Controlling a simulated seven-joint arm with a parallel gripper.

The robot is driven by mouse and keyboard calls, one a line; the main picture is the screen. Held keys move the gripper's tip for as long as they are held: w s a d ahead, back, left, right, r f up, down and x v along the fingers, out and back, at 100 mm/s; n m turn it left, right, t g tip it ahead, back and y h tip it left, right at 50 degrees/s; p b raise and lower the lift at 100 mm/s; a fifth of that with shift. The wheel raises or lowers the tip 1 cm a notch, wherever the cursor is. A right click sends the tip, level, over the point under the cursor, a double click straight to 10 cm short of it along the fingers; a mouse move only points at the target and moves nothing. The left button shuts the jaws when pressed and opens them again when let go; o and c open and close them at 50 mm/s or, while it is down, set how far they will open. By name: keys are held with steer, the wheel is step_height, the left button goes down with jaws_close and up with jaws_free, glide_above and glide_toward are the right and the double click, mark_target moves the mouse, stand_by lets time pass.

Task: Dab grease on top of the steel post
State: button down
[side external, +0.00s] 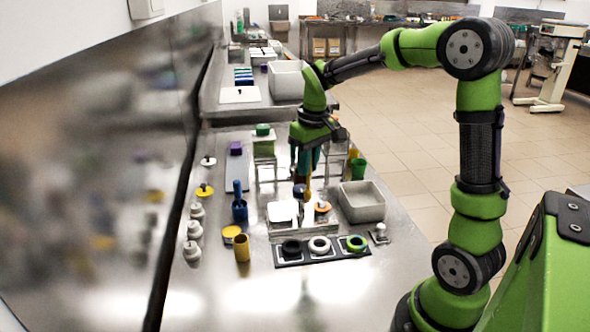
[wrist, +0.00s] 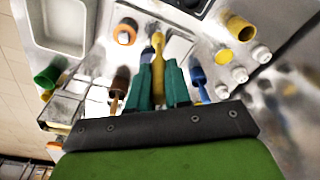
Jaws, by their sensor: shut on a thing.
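My gripper (side external: 307,174), with teal fingers, is shut on a yellow tool. In the wrist view the yellow tool (wrist: 157,60) stands out between the fingertips (wrist: 158,80), its rounded end over a pale metal surface. In the side view the tool (side external: 308,190) hangs down above the white square dish (side external: 282,211) and the orange-ringed piece (side external: 322,207); contact cannot be told. A small metal knob on a plate (side external: 380,233), possibly the steel post, stands to the right, apart from the tool. No grease can be made out on the tool.
A grey bin (side external: 362,201) stands right of my gripper. A black strip with several rings (side external: 320,248) lies in front. A blue holder (side external: 239,208), a yellow cup (side external: 242,248) and white bottles (side external: 193,231) stand left. The front of the steel table is clear.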

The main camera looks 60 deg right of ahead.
steer(key=d, duration=0.8)
steer(key=shift+a+f+n, duration=0.2)
steer(key=shift+f+n, duration=0.35)
steer(key=shift+f, duration=0.6)
steer(key=shift+a+f+n, duration=0.15)
steer(key=shift+f+n, duration=0.4)
steer(key=shift+f, duration=0.6)
steer(key=shift+f, duration=0.6)
step_height(320, 180, up, 7)
stand_by(0.9)
